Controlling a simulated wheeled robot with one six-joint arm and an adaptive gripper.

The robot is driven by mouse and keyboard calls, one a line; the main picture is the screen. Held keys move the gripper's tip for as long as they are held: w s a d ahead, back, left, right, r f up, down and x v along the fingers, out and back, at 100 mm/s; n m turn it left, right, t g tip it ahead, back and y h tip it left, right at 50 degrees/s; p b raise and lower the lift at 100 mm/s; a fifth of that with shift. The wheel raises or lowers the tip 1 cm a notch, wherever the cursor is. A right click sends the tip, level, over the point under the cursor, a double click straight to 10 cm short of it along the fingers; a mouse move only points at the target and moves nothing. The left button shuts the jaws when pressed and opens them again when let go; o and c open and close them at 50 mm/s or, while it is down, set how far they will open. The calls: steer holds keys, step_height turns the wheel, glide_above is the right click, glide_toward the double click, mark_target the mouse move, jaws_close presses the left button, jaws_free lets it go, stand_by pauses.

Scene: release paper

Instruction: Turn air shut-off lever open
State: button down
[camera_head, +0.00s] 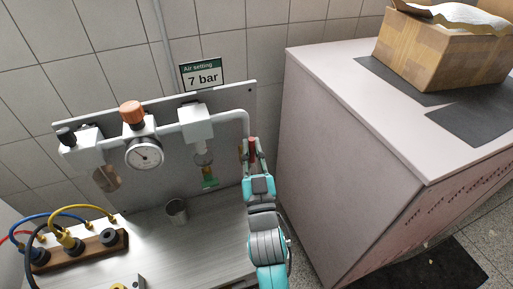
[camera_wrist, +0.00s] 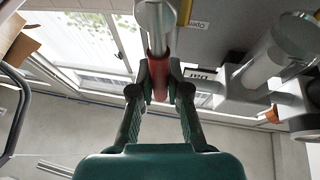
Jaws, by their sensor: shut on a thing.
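The red shut-off lever (camera_head: 252,146) is at the right end of the air unit, near the right edge of the grey back panel (camera_head: 232,122). In the head view it points roughly upright. In the wrist view the red lever (camera_wrist: 158,68) runs between my fingertips, with a pale metal part (camera_wrist: 157,22) beyond it. My gripper (camera_head: 253,164) is shut on the lever, one finger on each side; the fingers also show in the wrist view (camera_wrist: 160,84). The lever's pivot is mostly hidden behind my gripper.
A metal cup (camera_head: 176,212) and a hose block (camera_head: 75,250) stand on the bench. A large cabinet (camera_head: 345,150) bearing a cardboard box (camera_head: 440,55) stands close right.

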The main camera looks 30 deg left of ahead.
steer(key=shift+f, duration=0.1)
steer(key=c, duration=1.1)
jaws_free()
steer(key=shift+c, duration=0.2)
steer(key=v, duration=0.7)
steer(key=shift+s, duration=0.15)
steer(key=shift+d+f, duration=0.1)
steer(key=shift+d, duration=0.05)
